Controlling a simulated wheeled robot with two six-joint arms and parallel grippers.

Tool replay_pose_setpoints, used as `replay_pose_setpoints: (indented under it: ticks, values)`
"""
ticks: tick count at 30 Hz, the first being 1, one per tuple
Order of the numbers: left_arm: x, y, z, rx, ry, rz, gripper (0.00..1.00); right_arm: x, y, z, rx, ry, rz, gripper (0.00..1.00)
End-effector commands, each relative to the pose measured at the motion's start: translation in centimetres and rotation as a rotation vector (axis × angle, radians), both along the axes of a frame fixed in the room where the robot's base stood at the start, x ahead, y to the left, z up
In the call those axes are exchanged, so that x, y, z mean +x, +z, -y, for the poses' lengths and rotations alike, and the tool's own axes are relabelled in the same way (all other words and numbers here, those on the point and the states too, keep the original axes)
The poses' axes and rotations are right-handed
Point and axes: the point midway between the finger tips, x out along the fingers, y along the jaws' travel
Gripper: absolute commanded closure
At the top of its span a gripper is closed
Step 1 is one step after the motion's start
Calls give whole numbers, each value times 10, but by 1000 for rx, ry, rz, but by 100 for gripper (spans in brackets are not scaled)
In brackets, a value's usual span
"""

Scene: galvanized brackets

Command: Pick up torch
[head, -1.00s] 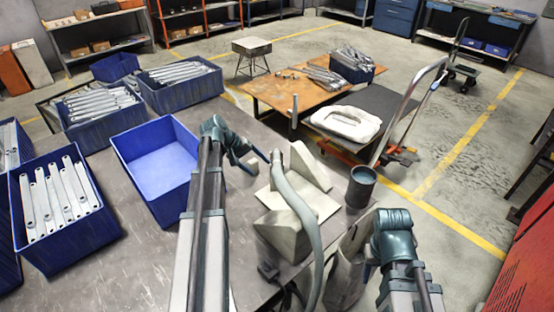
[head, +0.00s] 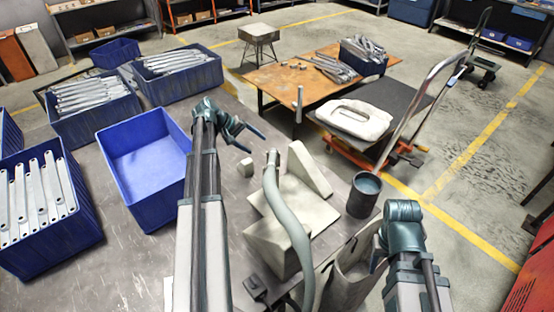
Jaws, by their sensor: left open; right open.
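The torch (head: 272,163) appears as a grey-green neck with a thick grey-green hose curving down toward the bottom of the head view. It rests at a pale angular stand (head: 300,212) on the grey bench. My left gripper (head: 252,142) is open and empty, just left of and beyond the torch's upper end, apart from it in the picture. My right gripper (head: 376,262) is at the lower right, mostly hidden behind my own arm; only a small part shows, near a pale bin-like holder (head: 350,285).
A small pale block (head: 245,167) lies left of the torch. A dark cup (head: 364,195) stands to the right. An empty blue bin (head: 143,150) and bins of metal brackets (head: 40,210) fill the left. A black cart (head: 395,98) stands beyond the bench.

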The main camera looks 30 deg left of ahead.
Motion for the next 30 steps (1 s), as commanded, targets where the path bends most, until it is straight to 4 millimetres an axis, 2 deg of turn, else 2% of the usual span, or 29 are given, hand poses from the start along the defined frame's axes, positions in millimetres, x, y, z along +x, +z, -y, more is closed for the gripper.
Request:
replay_pose_setpoints:
  ticks: [1,15,25,30]
  values:
    - [0,-12,0,0,0,0,22,-1,-12,0,0,0,0,50]
    - [0,-65,0,0,0,0,22,-1,-65,0,0,0,0,50]
    - [0,-70,1,0,0,0,22,-1,-70,0,0,0,0,50]
    - [7,-83,6,0,-1,0,22,-1,-83,0,0,0,0,50]
